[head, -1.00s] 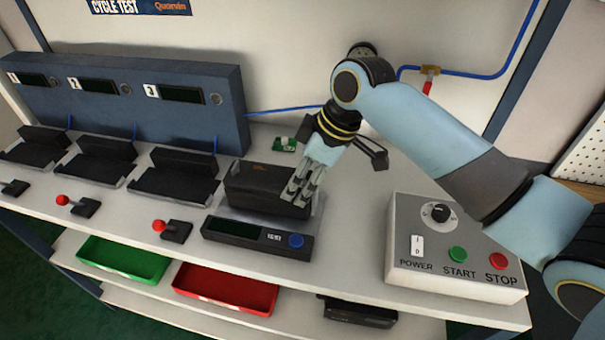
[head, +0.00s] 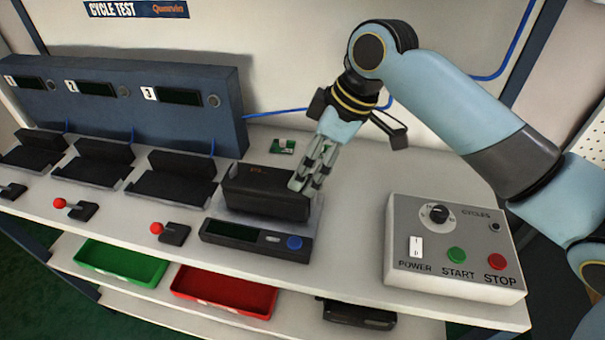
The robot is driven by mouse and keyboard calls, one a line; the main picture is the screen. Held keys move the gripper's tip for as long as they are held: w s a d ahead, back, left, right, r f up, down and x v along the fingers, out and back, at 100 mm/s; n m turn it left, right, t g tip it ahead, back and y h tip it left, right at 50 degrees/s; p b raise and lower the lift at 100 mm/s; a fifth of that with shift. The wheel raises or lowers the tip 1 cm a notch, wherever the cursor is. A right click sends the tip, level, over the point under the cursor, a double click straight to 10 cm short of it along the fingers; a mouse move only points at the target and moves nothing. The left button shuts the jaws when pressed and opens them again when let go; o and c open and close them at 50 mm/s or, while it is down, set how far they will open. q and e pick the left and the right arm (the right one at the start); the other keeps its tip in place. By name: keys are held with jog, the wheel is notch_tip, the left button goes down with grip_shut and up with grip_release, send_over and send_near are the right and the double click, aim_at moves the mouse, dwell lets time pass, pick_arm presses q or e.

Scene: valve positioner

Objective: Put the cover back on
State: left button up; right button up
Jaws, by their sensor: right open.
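A black box-shaped unit (head: 262,194) sits on the test stand, whose front panel (head: 256,239) has a dark display and a blue button. Small orange marks show on the unit's top near its back edge. I cannot tell whether its cover is a separate part on it. My right gripper (head: 304,184) is open at the unit's right end, fingers pointing down; contact is unclear. A black flat part (head: 357,314) lies on the lower shelf; I cannot tell whether it is the cover. My left gripper is out of view.
A small green circuit board (head: 283,146) lies behind the unit. The control box (head: 455,245) with dial and buttons stands at right. Several black cradles stand at left before the blue numbered panel (head: 120,88). Green (head: 120,262) and red (head: 224,291) trays are on the shelf below.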

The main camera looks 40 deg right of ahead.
jog(key=v, duration=0.6)
jog(key=shift+r, duration=0.3)
jog(key=shift+s+d+f, duration=0.1)
jog(key=shift+s, duration=0.05)
